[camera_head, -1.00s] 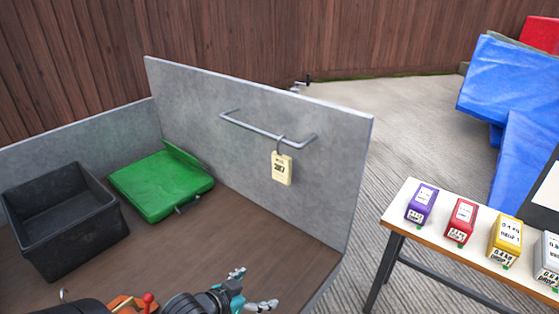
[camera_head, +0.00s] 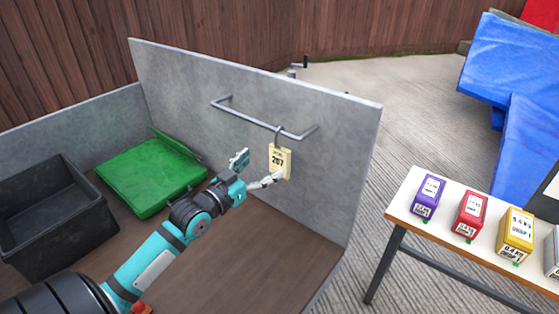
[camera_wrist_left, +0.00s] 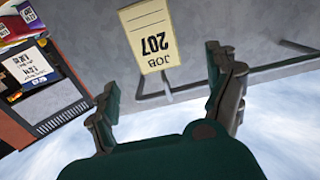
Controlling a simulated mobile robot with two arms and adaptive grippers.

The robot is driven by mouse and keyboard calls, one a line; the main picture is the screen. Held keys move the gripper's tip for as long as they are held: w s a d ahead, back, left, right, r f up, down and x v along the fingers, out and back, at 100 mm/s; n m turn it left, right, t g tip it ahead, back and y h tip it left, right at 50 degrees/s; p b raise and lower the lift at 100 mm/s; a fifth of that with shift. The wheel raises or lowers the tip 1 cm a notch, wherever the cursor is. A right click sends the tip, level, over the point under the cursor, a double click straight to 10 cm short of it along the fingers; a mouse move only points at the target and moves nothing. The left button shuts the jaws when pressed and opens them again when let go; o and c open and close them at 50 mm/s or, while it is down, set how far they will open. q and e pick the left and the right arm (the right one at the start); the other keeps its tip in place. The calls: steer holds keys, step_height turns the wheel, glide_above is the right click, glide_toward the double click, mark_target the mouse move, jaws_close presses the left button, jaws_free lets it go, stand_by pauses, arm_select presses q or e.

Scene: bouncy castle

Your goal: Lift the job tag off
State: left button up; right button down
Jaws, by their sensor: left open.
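The job tag (camera_head: 280,160) is a cream card reading 207. It hangs by a hook from the grey metal rail (camera_head: 255,121) on the inside of the grey panel. In the left wrist view the tag (camera_wrist_left: 149,38) appears upside down, ahead of and between the fingers. My left gripper (camera_head: 262,172) is open and empty, just left of the tag in the head view, with one finger near the tag's lower edge. I cannot tell whether that finger touches it. The left wrist view shows the gripper's two fingers (camera_wrist_left: 168,95) spread apart. My right gripper is not in view.
A black bin (camera_head: 50,235) and a green folded item (camera_head: 145,180) sit on the brown bed at left. A white-topped table (camera_head: 405,200) at right holds several coloured blocks. Blue mats (camera_head: 510,75) lie behind. The bed's front right is clear.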

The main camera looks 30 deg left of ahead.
mark_target(278, 156)
arm_select(q)
steer(key=w, duration=0.3)
steer(key=shift+w+d, duration=0.1)
steer(key=shift+d, duration=0.05)
steer(key=w, duration=0.3)
steer(key=shift+w+d+f+b, duration=0.25)
steer(key=shift+w+b, duration=0.05)
steer(key=shift+w, duration=0.5)
steer(key=shift+c, duration=1)
steer(key=c, duration=0.7)
steer(key=shift+c, duration=1.3)
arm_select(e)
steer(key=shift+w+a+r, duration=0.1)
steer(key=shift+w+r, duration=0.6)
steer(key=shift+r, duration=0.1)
